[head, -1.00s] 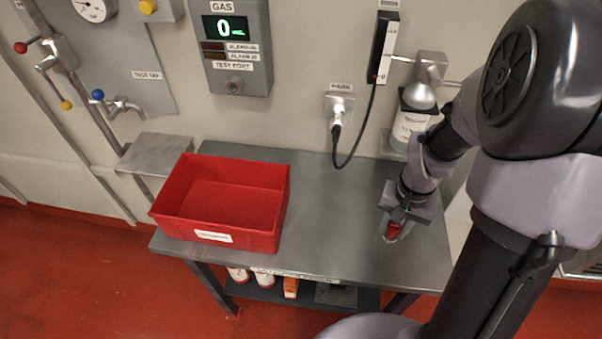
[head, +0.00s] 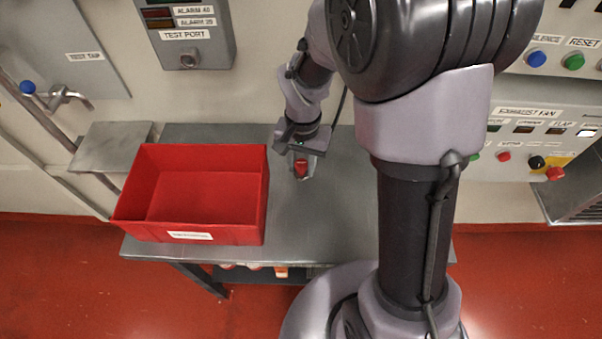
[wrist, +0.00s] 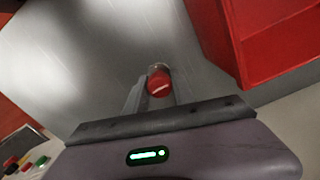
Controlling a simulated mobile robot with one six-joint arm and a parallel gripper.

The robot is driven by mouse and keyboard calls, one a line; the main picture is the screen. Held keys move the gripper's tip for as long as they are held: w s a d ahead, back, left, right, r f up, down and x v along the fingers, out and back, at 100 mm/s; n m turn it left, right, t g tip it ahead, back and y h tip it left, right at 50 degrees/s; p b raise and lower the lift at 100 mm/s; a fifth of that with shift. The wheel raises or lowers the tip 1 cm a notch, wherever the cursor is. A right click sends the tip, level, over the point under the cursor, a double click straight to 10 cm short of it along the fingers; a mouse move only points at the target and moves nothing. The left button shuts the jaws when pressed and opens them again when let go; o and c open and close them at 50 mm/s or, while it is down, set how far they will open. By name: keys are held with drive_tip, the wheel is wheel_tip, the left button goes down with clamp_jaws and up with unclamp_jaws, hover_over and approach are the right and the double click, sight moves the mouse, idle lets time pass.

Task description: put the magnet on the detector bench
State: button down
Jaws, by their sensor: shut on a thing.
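My gripper (head: 301,172) points down at the grey metal bench (head: 335,215), to the right of the red bin. It is shut on a small red thing (head: 301,167), which looks like the magnet. In the wrist view the red thing (wrist: 160,82) shows as a red, rounded end with a grey part behind it, between the fingers (wrist: 156,92). The bare bench top (wrist: 95,60) lies beyond it. I cannot tell whether the red thing touches the bench or hangs above it.
A labelled red bin (head: 190,237) stands on the bench's left part; its wall shows close by in the wrist view (wrist: 238,45). A small metal shelf (head: 110,148) is left of it. A switch panel (head: 535,145) is at the right. Bare bench lies in front of my gripper.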

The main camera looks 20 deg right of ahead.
sight(301, 173)
drive_tip(key=shift+f+b, duration=1.1)
drive_tip(key=shift+f, duration=0.85)
drive_tip(key=c, duration=1.1)
unclamp_jaws()
drive_tip(key=shift+o, duration=0.2)
drive_tip(key=shift+r, duration=0.15)
